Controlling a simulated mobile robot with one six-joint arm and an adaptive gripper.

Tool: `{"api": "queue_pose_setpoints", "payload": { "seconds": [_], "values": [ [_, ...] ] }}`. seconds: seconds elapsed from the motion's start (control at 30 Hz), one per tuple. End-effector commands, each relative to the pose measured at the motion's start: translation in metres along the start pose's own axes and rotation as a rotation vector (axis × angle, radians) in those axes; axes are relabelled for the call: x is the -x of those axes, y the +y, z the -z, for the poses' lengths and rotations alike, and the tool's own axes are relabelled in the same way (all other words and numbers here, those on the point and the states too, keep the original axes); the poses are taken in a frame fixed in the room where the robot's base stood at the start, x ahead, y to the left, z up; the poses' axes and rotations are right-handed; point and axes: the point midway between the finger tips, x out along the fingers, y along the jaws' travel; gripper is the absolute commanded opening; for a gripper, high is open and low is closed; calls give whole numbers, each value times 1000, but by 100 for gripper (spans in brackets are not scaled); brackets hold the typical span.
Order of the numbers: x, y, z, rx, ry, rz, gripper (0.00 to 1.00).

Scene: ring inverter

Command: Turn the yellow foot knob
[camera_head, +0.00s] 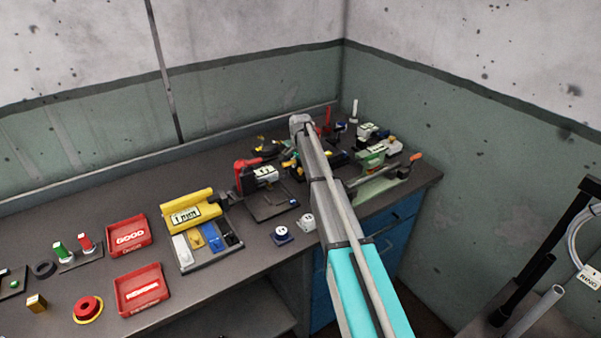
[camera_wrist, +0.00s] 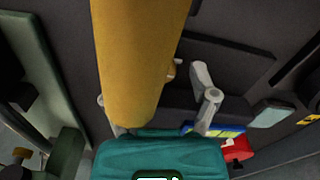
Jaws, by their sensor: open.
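A large yellow cylinder (camera_wrist: 142,60) fills the upper middle of the wrist view, rounded at its lower end. I cannot tell whether it is the yellow foot knob. My gripper (camera_wrist: 152,100) is open; its grey right finger shows beside the cylinder, and the left finger is mostly hidden behind it. I cannot see whether the fingers touch it. A small orange-yellow part (camera_wrist: 172,69) shows between the cylinder and the right finger. In the head view my arm covers the gripper and part of the work area; small yellow parts (camera_head: 288,162) show left of the arm.
The dark bench (camera_head: 110,187) runs along the wall into a corner. A green device (camera_head: 372,160) and a green base (camera_head: 380,188) stand right of my arm. Left are a red clamp device (camera_head: 245,170), a yellow device (camera_head: 190,210) and red trays (camera_head: 128,236).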

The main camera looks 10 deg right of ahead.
Motion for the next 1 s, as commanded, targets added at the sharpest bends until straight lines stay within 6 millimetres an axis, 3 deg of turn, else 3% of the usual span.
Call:
{"api": "queue_pose_setpoints", "payload": {
  "seconds": [0.47, 0.87, 1.0],
  "values": [
    [-4, 0, 0, 0, 0, 0, 76],
    [-4, 0, 0, 0, 0, 0, 1],
    [-4, 0, 0, 1, 0, 0, 0]
  ]
}}
